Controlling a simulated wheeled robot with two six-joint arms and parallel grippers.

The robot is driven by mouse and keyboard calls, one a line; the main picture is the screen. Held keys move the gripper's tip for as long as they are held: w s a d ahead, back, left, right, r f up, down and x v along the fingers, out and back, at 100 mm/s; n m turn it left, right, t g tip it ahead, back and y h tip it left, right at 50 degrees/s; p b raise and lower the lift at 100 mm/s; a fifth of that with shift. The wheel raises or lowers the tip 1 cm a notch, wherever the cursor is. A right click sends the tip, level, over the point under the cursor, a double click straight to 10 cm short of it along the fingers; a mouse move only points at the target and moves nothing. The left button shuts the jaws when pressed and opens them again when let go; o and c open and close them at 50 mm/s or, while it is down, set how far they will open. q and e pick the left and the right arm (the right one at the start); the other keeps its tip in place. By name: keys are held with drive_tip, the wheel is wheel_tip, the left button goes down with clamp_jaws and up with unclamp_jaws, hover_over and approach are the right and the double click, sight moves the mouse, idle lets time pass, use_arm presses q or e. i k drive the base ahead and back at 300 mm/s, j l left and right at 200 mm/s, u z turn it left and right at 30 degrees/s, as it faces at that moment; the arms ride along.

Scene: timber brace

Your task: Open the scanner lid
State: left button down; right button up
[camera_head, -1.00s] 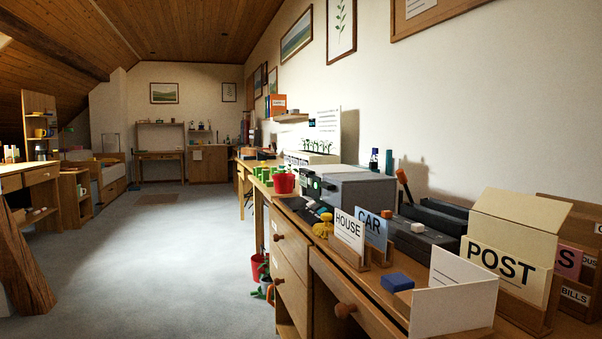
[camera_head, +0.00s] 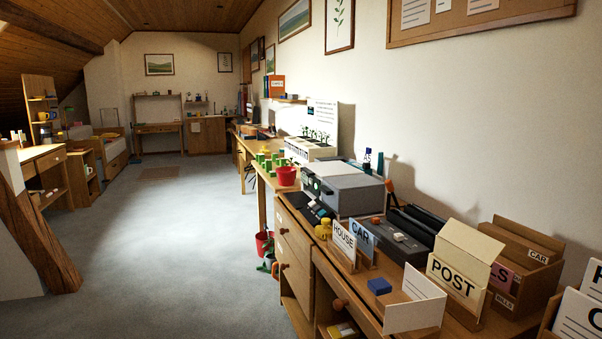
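A grey box-shaped machine (camera_head: 350,190) with a flat top and a dark control panel on its front stands on the desk along the right wall. It looks like a printer or scanner, and its top appears shut. A dark, low device (camera_head: 405,235) with a light grey block on it lies to its right; I cannot tell which of the two is the scanner. Neither of my grippers is in view.
HOUSE (camera_head: 343,241) and CAR (camera_head: 361,238) cards, a POST box (camera_head: 457,277), a blue block (camera_head: 379,286) and a folded white card (camera_head: 414,303) crowd the desk's near part. A red pot (camera_head: 286,176) stands beyond. The grey floor (camera_head: 190,235) at left is clear.

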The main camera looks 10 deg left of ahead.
sight(333, 168)
drive_tip(key=i+j+z, duration=0.1)
drive_tip(key=i+j, duration=0.8)
drive_tip(key=i+j+z, duration=0.1)
drive_tip(key=i+j, duration=0.8)
drive_tip(key=j, duration=0.2)
